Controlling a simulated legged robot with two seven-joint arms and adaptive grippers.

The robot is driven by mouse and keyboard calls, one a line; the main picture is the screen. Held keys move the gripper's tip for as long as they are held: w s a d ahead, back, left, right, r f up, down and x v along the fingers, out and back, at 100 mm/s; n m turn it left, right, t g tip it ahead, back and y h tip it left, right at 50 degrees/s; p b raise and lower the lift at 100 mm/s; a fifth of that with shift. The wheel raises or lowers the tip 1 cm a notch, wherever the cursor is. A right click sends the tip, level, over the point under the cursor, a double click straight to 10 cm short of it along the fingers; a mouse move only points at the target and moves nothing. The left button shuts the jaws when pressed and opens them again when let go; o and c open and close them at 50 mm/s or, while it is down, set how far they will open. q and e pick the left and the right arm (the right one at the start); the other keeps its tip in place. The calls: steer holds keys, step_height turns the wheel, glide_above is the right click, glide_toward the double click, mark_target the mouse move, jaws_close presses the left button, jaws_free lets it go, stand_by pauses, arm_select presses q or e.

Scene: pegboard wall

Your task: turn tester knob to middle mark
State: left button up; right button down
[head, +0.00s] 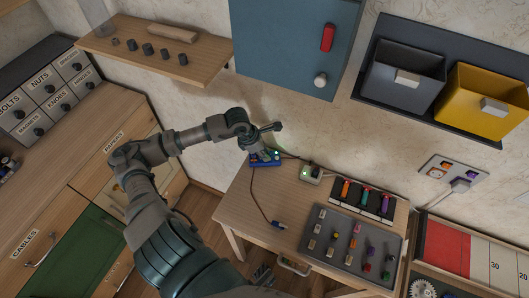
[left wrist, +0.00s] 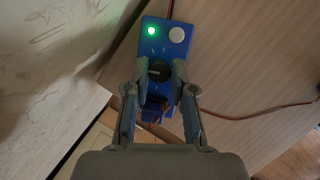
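The tester is a small blue box on the wooden table; it shows in the head view (head: 264,159) and in the left wrist view (left wrist: 160,48). In the head view my left gripper (head: 262,150) partly hides the tester. My right gripper is not clearly visible.
A cable with a plug (head: 279,225) lies on the table (head: 240,205). To the right are a small pale green box (head: 310,173), a rack of coloured items (head: 366,197) and a grey tray (head: 330,250) of small parts. A blue cabinet (head: 290,45) hangs above.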

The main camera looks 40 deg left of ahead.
arm_select(q)
steer(key=o, duration=0.4)
steer(key=v, duration=0.6)
steer(key=shift+a, duration=0.2)
steer(key=shift+s+a+r, duration=0.2)
steer(key=shift+s+r, duration=0.15)
steer(key=shift+s, duration=0.05)
steer(key=shift+s+r, duration=0.15)
steer(key=shift+r, duration=0.7)
steer(key=shift+v, duration=1.1)
steer(key=shift+s+a+r, duration=0.1)
steer(key=shift+r, duration=0.35)
